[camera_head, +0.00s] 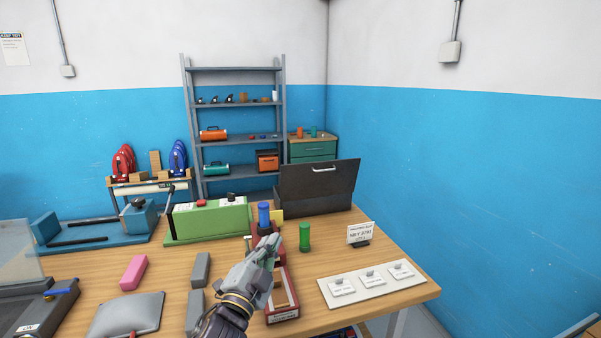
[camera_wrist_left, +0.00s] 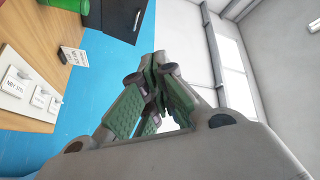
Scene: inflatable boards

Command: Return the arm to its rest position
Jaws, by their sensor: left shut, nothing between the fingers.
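My left gripper (camera_head: 268,245) is raised over the front middle of the wooden table (camera_head: 345,308), its arm coming in from the bottom edge. Its fingers are shut with nothing between them, as the left wrist view also shows (camera_wrist_left: 157,90). In the head view it overlaps a red tray (camera_head: 283,314) and sits just below a blue cylinder (camera_head: 264,213). A green cylinder (camera_head: 304,238) stands to its right. The gripper hides part of the red tray and what lies behind it. My right gripper is not in view.
A white board with tags (camera_head: 362,294) and a sign card (camera_head: 360,233) are at the right. Grey blocks (camera_head: 201,270), a pink block (camera_head: 133,272) and a grey pad (camera_head: 126,314) lie left. A green machine (camera_head: 208,220) and an open black case (camera_head: 315,190) stand behind.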

